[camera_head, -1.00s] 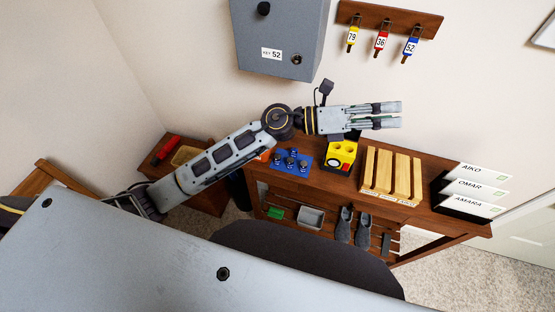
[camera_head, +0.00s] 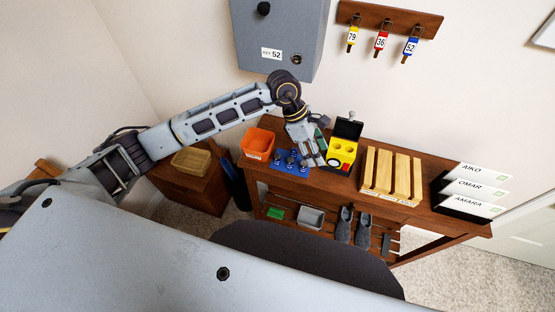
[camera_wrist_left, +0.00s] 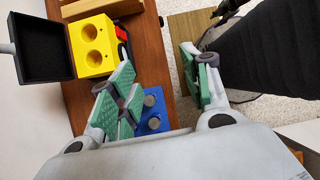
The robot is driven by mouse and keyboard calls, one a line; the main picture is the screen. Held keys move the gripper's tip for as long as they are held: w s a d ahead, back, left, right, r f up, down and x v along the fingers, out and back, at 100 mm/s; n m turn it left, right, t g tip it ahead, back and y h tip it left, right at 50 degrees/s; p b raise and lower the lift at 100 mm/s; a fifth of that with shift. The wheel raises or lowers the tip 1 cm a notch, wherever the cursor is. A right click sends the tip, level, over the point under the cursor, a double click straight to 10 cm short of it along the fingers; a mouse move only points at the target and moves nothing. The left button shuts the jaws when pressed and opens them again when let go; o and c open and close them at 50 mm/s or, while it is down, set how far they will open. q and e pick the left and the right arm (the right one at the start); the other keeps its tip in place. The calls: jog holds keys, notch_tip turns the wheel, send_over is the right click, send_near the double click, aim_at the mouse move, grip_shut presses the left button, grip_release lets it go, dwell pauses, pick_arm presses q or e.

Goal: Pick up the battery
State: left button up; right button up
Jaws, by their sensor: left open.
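Several dark, upright batteries (camera_head: 291,157) with round tops stand on a blue tray (camera_head: 276,164) on the wooden bench. In the left wrist view, two grey round battery tops (camera_wrist_left: 150,101) show on the blue tray (camera_wrist_left: 142,126), partly hidden by a finger. My left gripper (camera_head: 313,159) points down at the right side of the tray, open and empty. In the left wrist view its green-padded fingers (camera_wrist_left: 163,84) are spread wide, with the batteries close to the left finger. A yellow box (camera_head: 342,150) with two round holes and a raised black lid stands just right. My right gripper is not in view.
An orange bin (camera_head: 258,143) stands left of the tray. Wooden slats (camera_head: 392,173) and a black holder with name cards (camera_head: 478,188) stand to the right. A grey key cabinet (camera_head: 278,40) hangs above. A lower shelf holds slippers (camera_head: 345,223) and a grey bin (camera_head: 311,217).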

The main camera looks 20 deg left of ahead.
aim_at(277, 156)
pick_arm(q)
jog(key=w+a+y, duration=0.4)
jog(key=a+y, duration=0.1)
jog(key=a, duration=0.8)
jog(key=shift+w+f+t+y, duration=0.15)
jog(key=shift+f+t+y, duration=0.15)
jog(key=shift+f+y, duration=0.1)
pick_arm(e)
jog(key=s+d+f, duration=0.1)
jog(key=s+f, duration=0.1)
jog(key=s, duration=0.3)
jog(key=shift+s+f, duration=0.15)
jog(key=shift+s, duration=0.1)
pick_arm(q)
jog(key=shift+d, duration=0.1)
jog(key=shift+f+p, duration=0.6)
jog(key=shift+f, duration=3.65)
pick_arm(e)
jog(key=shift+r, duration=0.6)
pick_arm(q)
jog(key=shift+f+p, duration=0.4)
jog(key=shift+f, duration=0.5)
jog(key=shift+f+p, duration=0.35)
jog(key=shift+f, duration=1.35)
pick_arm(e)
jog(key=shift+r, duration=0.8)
